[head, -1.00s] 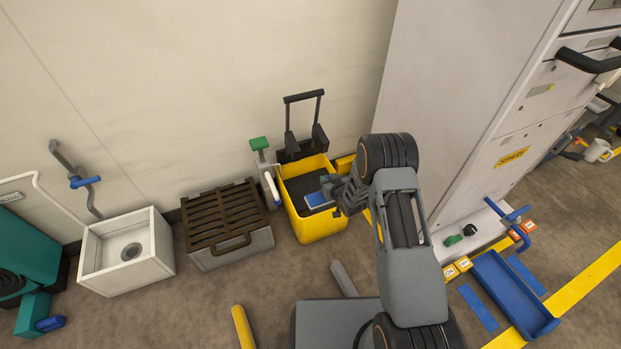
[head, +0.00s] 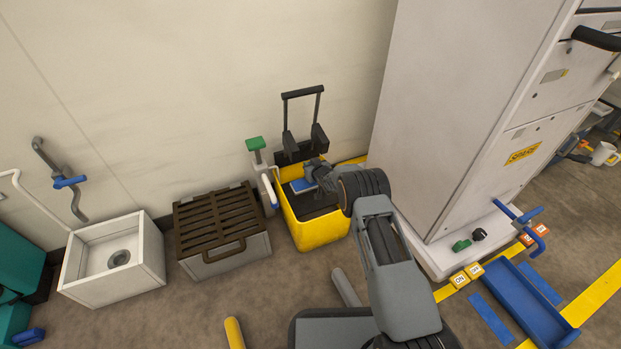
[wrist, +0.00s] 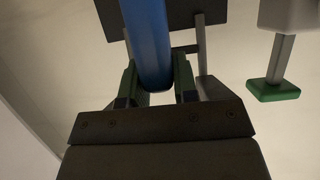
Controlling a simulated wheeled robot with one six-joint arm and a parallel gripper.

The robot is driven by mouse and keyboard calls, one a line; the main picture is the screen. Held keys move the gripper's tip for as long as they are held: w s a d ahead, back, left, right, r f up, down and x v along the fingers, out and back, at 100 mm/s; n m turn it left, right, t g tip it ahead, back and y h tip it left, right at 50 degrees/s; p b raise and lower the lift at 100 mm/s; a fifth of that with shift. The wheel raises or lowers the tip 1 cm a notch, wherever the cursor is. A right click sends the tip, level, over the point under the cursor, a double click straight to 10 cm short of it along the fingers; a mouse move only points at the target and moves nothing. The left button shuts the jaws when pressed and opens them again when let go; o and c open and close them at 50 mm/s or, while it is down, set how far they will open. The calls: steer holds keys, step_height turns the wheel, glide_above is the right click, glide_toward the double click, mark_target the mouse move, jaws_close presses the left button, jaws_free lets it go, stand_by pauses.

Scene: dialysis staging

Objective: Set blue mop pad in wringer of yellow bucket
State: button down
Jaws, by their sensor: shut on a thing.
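The yellow bucket (head: 322,233) stands on the floor against the wall, with a dark interior. A black wringer assembly (head: 291,151) with an upright handle rises at its back edge. The blue mop pad (head: 302,186) is over the bucket's opening, towards the back left. My gripper (head: 318,176) reaches in from the right and is shut on the pad. In the wrist view the pad (wrist: 147,40) stands edge-on between the green-sided fingers (wrist: 156,90). I cannot tell whether the pad touches the wringer or the bucket.
A green-topped post (head: 256,146) with a blue-tipped white lever stands close left of the bucket. A brown slatted grate (head: 215,220) on a box and a white sink (head: 112,260) are further left. A tall grey cabinet (head: 450,120) closes off the right side.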

step_height(320, 180, down, 5)
steer(key=shift+b, duration=1.15)
steer(key=shift+w+f+b, duration=0.15)
steer(key=shift+f+b, duration=0.1)
steer(key=shift+b, duration=0.15)
steer(key=shift+r, duration=0.15)
steer(key=c, duration=0.9)
jaws_free()
